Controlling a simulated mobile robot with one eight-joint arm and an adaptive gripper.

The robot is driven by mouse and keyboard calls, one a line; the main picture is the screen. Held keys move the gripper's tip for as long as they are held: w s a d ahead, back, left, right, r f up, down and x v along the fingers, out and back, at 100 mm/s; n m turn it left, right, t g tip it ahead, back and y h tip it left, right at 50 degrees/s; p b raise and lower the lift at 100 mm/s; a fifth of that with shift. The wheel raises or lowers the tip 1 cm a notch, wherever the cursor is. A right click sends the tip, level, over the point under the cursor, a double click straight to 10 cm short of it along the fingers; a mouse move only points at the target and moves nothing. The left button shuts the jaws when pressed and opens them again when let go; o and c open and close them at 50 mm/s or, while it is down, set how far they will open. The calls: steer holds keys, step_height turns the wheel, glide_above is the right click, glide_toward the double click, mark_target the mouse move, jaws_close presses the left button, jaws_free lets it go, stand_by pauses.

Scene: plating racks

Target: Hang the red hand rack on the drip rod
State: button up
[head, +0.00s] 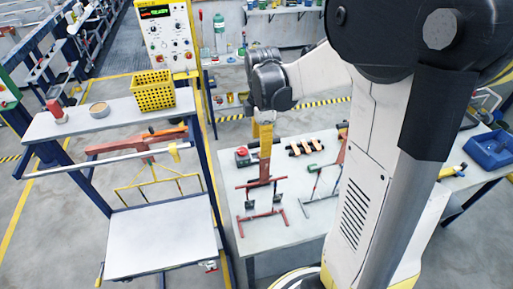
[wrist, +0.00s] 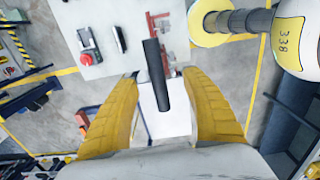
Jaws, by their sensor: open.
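The red hand rack (head: 262,214) is at the front left of the white work table, with red crossbars and small dark parts. My gripper (head: 265,140) points down above its upper end. In the wrist view, my gripper (wrist: 160,80) has its yellow fingers spread wide. A dark bar (wrist: 157,65), which looks like a handle, shows between them, apart from both fingers. Red rack parts (wrist: 165,28) show beyond it. The silver drip rod (head: 75,168) runs across the blue-legged stand at left. An orange piece with a yellow wire frame (head: 160,182) is beside it; whether it hangs on the rod is unclear.
The stand's top shelf (head: 110,118) bears a yellow basket (head: 153,90). A white tray (head: 160,240) lies below the rod.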

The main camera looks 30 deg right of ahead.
step_height(320, 180, down, 7)
steer(key=shift+w+r, duration=0.1)
steer(key=shift+r, duration=0.1)
jaws_close()
stand_by(0.5)
steer(key=shift+r, duration=0.15)
steer(key=shift+r+p, duration=0.9)
steer(key=shift+r, duration=0.3)
